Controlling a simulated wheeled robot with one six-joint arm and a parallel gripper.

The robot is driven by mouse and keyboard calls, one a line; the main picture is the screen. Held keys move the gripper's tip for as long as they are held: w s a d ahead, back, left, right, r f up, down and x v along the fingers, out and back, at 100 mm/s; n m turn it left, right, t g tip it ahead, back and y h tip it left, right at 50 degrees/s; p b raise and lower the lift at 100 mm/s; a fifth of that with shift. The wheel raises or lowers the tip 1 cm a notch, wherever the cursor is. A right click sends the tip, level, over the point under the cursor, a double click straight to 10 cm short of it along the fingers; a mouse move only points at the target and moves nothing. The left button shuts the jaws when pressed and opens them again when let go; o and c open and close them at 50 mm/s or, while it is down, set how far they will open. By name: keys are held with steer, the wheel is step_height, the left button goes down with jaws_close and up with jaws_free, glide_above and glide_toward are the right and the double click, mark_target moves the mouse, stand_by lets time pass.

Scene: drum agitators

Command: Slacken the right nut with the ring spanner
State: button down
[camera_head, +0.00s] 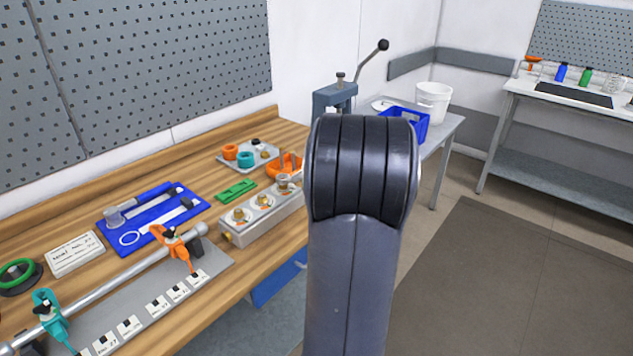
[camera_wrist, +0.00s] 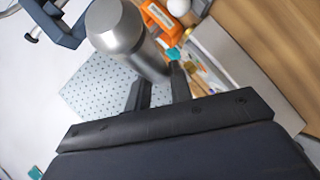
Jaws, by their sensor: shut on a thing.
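A grey block (camera_head: 262,222) on the bench carries a row of nuts on pale round seats. The right nut (camera_head: 283,184) is at the far end, near my arm. My gripper (camera_wrist: 160,90) is shut on a grey metal tool, which I take to be the ring spanner (camera_wrist: 118,28). Its thick rounded end is close to the wrist camera, and its narrower part runs in between the fingers. In the head view my arm hides gripper and spanner. I cannot tell whether the spanner touches a nut.
A blue mat (camera_head: 112,236) has white tool outlines and a blue-handled tool (camera_head: 140,203). A rail with orange (camera_head: 174,243) and teal (camera_head: 48,312) clamps lies in front. A tray (camera_head: 232,168) with rings stands behind the block. Floor at right is clear.

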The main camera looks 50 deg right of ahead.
steer(key=shift+r, duration=0.3)
steer(key=shift+r+p, duration=1.45)
steer(key=shift+p, duration=0.25)
steer(key=c, duration=1.8)
jaws_free()
jaws_close()
